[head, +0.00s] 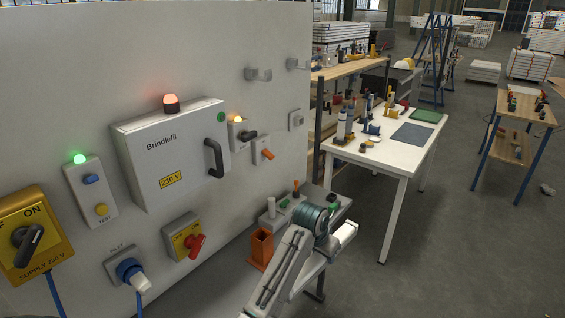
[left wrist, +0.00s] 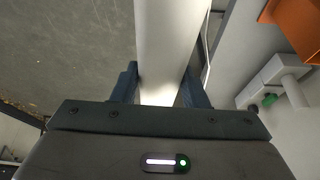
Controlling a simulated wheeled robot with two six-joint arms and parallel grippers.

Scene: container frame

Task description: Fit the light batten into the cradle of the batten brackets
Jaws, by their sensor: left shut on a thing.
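The light batten (left wrist: 172,45) is a long pale bar in the left wrist view, running from between my fingers out past the top edge. My left gripper (left wrist: 160,92) is shut on it, one dark finger on each side. In the head view my left arm comes up at the bottom centre; its fingers and the batten cannot be made out clearly there. Two grey hook-shaped brackets, the left one (head: 258,73) and the right one (head: 297,64), stick out high on the pale wall panel. They look empty, and the held batten is apart from them. My right gripper is out of view.
The panel carries a grey Brindlefil box (head: 160,155), lamps and switches. A white table (head: 385,150) stands right; open floor lies beyond.

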